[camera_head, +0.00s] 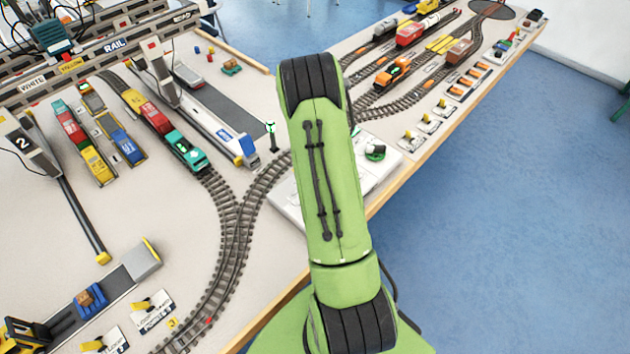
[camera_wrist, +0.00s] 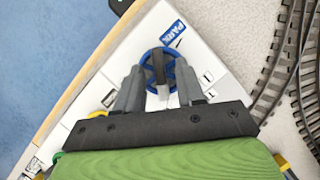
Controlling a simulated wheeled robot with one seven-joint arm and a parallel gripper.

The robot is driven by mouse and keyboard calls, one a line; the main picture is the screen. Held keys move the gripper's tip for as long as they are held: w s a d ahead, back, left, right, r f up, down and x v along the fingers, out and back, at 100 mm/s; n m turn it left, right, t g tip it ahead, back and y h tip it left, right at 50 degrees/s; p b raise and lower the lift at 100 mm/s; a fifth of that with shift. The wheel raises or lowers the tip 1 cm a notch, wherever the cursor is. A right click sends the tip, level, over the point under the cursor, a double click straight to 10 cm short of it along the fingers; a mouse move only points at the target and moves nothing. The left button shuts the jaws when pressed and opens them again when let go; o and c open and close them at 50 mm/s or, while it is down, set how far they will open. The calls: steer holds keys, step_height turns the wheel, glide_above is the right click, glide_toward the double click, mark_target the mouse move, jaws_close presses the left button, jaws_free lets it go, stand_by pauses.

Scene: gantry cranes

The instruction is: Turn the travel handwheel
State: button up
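A blue spoked handwheel (camera_wrist: 150,52) sits on a white panel (camera_wrist: 122,62) in the wrist view, beside a blue PARK label. A dark bar crosses the wheel's middle. My gripper (camera_wrist: 160,68) is over the panel, its two grey fingers apart on the left and right of the wheel. I cannot tell whether the fingertips touch the rim. No label in view clearly names this wheel as the travel one. In the head view my green arm hides the gripper and the blue wheel; the white panel (camera_head: 289,207) shows partly beside the arm.
A green knob or wheel (camera_head: 375,153) shows right of my arm. Curved track (camera_head: 231,235) runs left of the panel. A gantry crane (camera_head: 115,45) and colored wagons (camera_head: 125,140) stand at the left. Several small yellow-handled levers (camera_head: 410,138) line the table's right edge, with open floor beyond.

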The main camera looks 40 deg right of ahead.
steer(key=p+v, duration=0.2)
steer(key=v, duration=1.3)
steer(key=shift+p, duration=0.4)
